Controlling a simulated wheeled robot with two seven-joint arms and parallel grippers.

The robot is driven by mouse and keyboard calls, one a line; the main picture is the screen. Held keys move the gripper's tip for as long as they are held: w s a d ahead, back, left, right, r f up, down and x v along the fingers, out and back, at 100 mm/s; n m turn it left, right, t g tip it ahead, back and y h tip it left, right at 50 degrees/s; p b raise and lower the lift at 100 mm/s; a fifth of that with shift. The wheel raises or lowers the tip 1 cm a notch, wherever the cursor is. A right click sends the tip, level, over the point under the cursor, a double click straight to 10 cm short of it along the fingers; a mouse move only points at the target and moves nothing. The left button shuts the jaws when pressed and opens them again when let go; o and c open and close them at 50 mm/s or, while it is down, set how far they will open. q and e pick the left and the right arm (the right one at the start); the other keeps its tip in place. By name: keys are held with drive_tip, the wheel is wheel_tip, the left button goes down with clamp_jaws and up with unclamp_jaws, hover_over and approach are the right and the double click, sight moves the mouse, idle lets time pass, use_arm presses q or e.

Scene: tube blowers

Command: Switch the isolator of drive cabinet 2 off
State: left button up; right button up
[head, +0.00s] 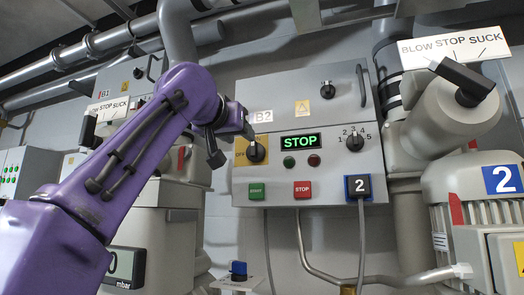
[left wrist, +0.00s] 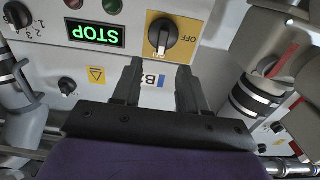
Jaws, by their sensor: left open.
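The isolator (head: 257,152) is a black rotary knob on a yellow plate at the left of cabinet B2 (head: 345,105). OFF is printed to its left; its handle looks roughly upright, not turned toward OFF. In the left wrist view, which is upside down, the isolator (left wrist: 163,36) sits just beyond my fingertips, its white mark toward my gripper. My left gripper (head: 243,130) is open and empty, just above the knob and apparently apart from it. Its two fingers (left wrist: 158,72) show well apart in the left wrist view. My right gripper is in neither view.
A lit green STOP display (head: 299,141), indicator lamps and a numbered selector (head: 355,141) are to the right of the isolator. Green START (head: 256,191) and red STOP (head: 302,190) buttons are below. A blower valve with a black lever (head: 464,79) stands at the right.

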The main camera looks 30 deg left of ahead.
sight(252, 146)
use_arm(q)
drive_tip(key=p+x, duration=0.2)
drive_tip(key=x, duration=0.1)
drive_tip(key=p+x, duration=0.6)
drive_tip(key=shift+w+a+r, duration=0.1)
drive_tip(key=shift+w+r, duration=0.05)
drive_tip(key=shift+r, duration=0.1)
drive_tip(key=shift+s+f, duration=0.1)
drive_tip(key=shift+s, duration=0.1)
drive_tip(key=shift+a, duration=0.1)
drive_tip(key=shift+w, duration=0.1)
clamp_jaws()
